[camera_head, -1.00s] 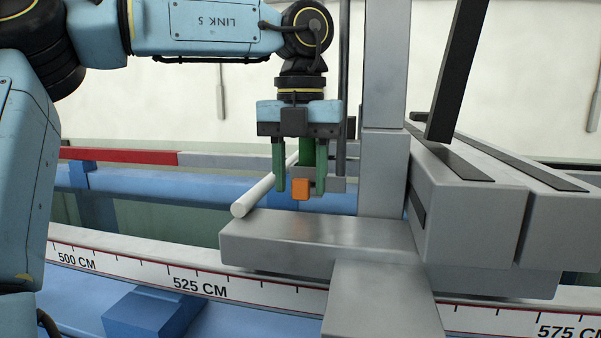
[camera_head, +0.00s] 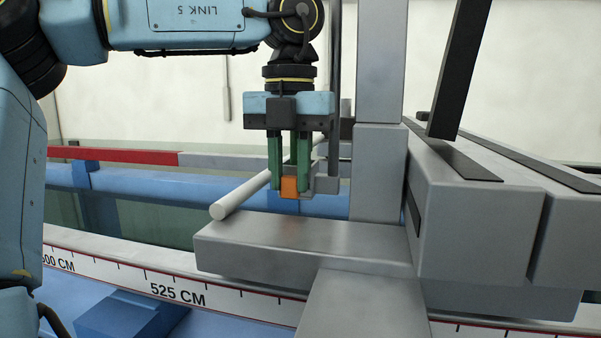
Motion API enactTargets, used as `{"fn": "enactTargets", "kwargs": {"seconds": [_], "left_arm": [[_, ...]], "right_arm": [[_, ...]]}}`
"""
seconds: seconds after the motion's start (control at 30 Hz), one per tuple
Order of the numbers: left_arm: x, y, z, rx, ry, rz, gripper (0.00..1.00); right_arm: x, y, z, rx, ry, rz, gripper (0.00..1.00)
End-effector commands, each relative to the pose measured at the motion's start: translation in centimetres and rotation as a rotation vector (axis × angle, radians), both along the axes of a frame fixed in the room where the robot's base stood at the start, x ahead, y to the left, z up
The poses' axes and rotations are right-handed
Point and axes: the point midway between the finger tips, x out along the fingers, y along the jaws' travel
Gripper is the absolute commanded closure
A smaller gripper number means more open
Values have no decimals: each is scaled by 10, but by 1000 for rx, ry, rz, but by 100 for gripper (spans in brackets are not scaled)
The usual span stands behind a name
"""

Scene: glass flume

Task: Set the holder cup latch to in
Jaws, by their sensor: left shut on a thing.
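The holder cup latch appears to be the small orange block (camera_head: 290,187) above the grey carriage platform, in front of a small grey holder piece (camera_head: 325,184). My left gripper (camera_head: 290,190) comes down from above with its two green fingers close together. The fingers are shut on the orange block, one on each side, and its front face shows between them. The fingers hide part of the holder behind. I cannot tell from this view which position the latch is in. My right gripper is not in view.
A white rod (camera_head: 240,196) lies left of the fingers. A grey upright column (camera_head: 377,175) and a large grey box (camera_head: 475,205) stand to the right. The grey platform (camera_head: 300,243) lies below the gripper. A scale rail (camera_head: 120,277) runs along the front.

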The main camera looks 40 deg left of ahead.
Motion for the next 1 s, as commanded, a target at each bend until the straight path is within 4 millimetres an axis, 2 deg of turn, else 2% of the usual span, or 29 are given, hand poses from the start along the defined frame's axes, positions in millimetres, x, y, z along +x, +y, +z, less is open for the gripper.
{"fn": "enactTargets", "kwargs": {"seconds": [0.17,0.2,0.37,0.73,0.87,1.0], "left_arm": [[4,1,3,2,-18,4,100],[4,1,3,2,-18,4,76],[3,1,2,2,-15,3,55],[3,0,7,1,-11,3,55],[3,0,26,2,-14,4,55],[3,0,57,2,-16,4,55]], "right_arm": [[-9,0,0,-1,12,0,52],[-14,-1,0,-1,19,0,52],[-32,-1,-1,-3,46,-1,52],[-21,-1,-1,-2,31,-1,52],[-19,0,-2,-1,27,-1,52],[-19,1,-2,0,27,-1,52]]}}
